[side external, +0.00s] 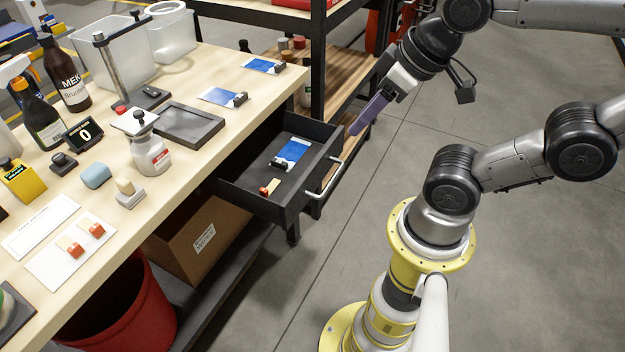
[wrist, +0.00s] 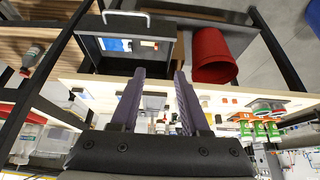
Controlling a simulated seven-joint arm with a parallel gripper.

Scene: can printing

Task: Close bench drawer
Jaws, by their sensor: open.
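The bench drawer (side external: 262,203) is dark grey and stands pulled out from under the bench top. Its silver bar handle (side external: 325,178) is on the front panel, facing my arm. Inside lie a blue-and-white card with a black clip (side external: 291,153) and a small tan piece with a red end (side external: 269,187). My gripper (side external: 354,131) is open and empty, with purple fingers pointing down-left, near the drawer's far front corner and apart from the handle. The wrist view shows the drawer (wrist: 98,50) and its handle (wrist: 126,15) beyond my open fingers (wrist: 160,72).
The wooden bench top (side external: 190,118) holds bottles, a scale, cards and tubs. A cardboard box (side external: 195,240) sits on the shelf below, with a red bin (side external: 125,305) nearby. A black-framed shelf (side external: 318,70) stands behind the drawer. The floor before the drawer is clear up to my base.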

